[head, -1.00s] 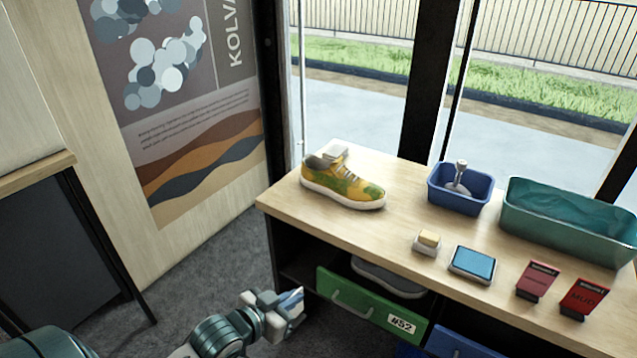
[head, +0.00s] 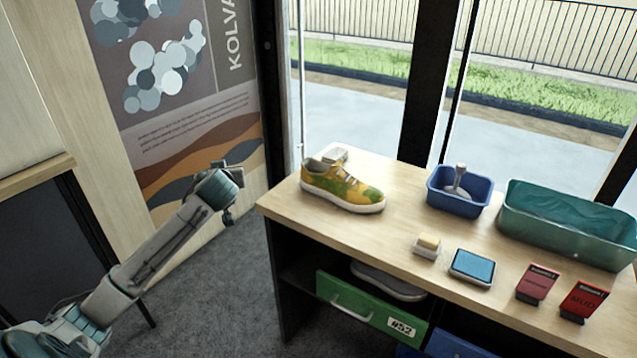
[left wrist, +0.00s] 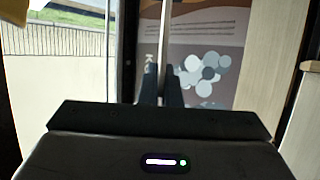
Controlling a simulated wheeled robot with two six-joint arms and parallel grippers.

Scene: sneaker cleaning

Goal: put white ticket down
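My left gripper (head: 228,205) is raised in front of the wall poster, left of the table and apart from it. In the left wrist view its two dark fingers (left wrist: 161,88) are close together. A thin pale strip (left wrist: 167,40) stands between them, seen edge-on; it looks like the white ticket, though its face is hidden. In the head view the ticket cannot be made out. A yellow and green sneaker (head: 342,188) stands at the table's left end, with a small white item (head: 335,155) just behind it. My right gripper is not in view.
The wooden table (head: 395,180) also bears a blue bin (head: 460,192), a teal tub (head: 570,225), a yellow-topped block (head: 428,246), a blue pad (head: 472,267) and two red cards (head: 583,300). A green drawer (head: 370,308) is below. Bare tabletop lies around the sneaker.

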